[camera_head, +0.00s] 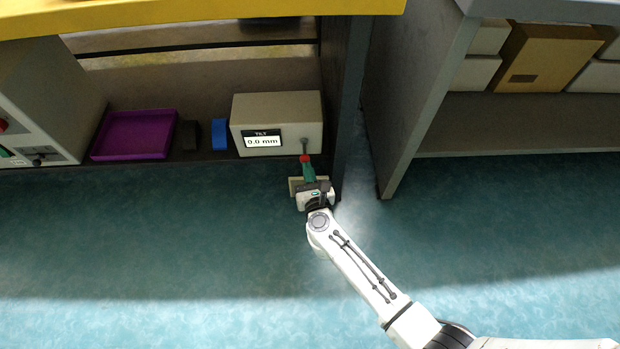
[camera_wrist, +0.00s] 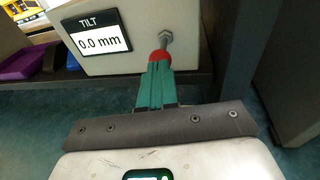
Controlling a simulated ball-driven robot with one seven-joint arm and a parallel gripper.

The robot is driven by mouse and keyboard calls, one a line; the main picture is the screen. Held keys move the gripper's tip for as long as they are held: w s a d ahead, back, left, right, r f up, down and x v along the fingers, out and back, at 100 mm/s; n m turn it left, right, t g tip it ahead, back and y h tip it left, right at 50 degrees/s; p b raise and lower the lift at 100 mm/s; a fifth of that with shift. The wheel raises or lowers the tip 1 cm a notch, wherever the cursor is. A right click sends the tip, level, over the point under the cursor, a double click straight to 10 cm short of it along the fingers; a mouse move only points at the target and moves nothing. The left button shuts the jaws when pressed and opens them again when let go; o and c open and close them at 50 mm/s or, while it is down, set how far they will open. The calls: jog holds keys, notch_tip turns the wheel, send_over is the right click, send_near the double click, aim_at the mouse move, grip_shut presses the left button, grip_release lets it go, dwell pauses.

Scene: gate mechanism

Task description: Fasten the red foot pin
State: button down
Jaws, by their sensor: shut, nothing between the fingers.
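The red foot pin (camera_head: 304,158) is a small red knob at the lower front right of a pale box. In the wrist view the red knob (camera_wrist: 160,56) has a grey metal stud and nut (camera_wrist: 166,40) just above it. The pale box (camera_head: 301,105) carries a TILT display (camera_head: 263,141) reading 0.0 mm. My gripper (camera_head: 306,167) has green fingers. They are shut and empty, with their tips (camera_wrist: 157,64) right at the red knob, partly covering it. I cannot tell whether they touch it.
A dark shelf upright (camera_head: 342,110) stands close to the right of the box. A blue block (camera_head: 219,134), a dark block (camera_head: 188,136) and a purple tray (camera_head: 133,135) sit to the left. A grey cabinet (camera_head: 420,100) stands farther right. The teal floor in front is clear.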

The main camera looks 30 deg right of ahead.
aim_at(305, 157)
jog(key=shift+w, duration=0.15)
jog(key=x, duration=0.2)
jog(key=shift+w+d+r+b, duration=0.15)
jog(key=shift+w+d+b, duration=0.15)
jog(key=shift+d+b, duration=0.1)
